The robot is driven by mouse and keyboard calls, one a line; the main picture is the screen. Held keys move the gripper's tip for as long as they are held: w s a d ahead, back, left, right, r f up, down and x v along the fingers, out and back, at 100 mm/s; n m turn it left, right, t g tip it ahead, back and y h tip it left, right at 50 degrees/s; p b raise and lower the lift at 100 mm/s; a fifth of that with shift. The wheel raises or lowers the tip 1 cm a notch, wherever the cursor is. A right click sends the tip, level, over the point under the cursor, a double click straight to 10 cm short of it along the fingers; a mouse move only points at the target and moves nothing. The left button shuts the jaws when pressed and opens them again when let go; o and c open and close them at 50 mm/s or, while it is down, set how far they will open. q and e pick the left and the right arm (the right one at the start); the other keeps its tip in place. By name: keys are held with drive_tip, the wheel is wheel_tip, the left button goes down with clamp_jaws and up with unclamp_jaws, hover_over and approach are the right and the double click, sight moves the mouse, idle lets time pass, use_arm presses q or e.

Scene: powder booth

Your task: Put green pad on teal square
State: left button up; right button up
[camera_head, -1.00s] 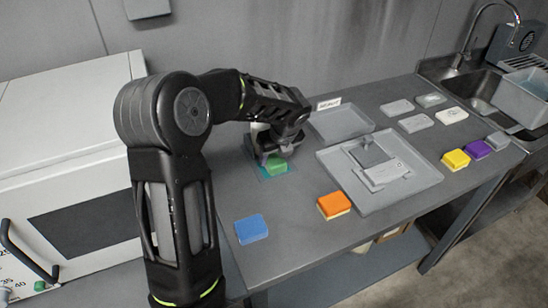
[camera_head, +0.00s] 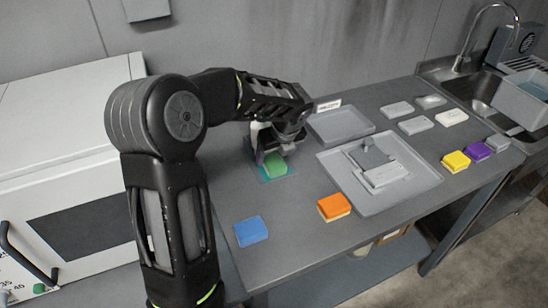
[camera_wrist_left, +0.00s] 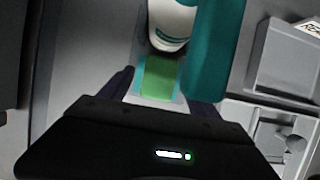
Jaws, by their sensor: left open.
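The green pad (camera_head: 275,164) lies on the teal square (camera_head: 284,177) near the back left of the grey bench. My left gripper (camera_head: 268,156) is open at the pad, low over the bench, and partly hides the pad's far side. Whether a finger touches the pad cannot be told. My right gripper is out of view.
A blue pad (camera_head: 251,231) and an orange pad (camera_head: 334,207) lie towards the front edge. Trays (camera_head: 425,183) stand to the right, with yellow (camera_head: 456,162) and purple (camera_head: 478,151) pads beyond. A white and teal object (camera_wrist_left: 213,50) rises close by in the wrist view.

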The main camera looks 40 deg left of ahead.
use_arm(q)
drive_tip(key=v, duration=1)
drive_tip(key=shift+b, duration=0.3)
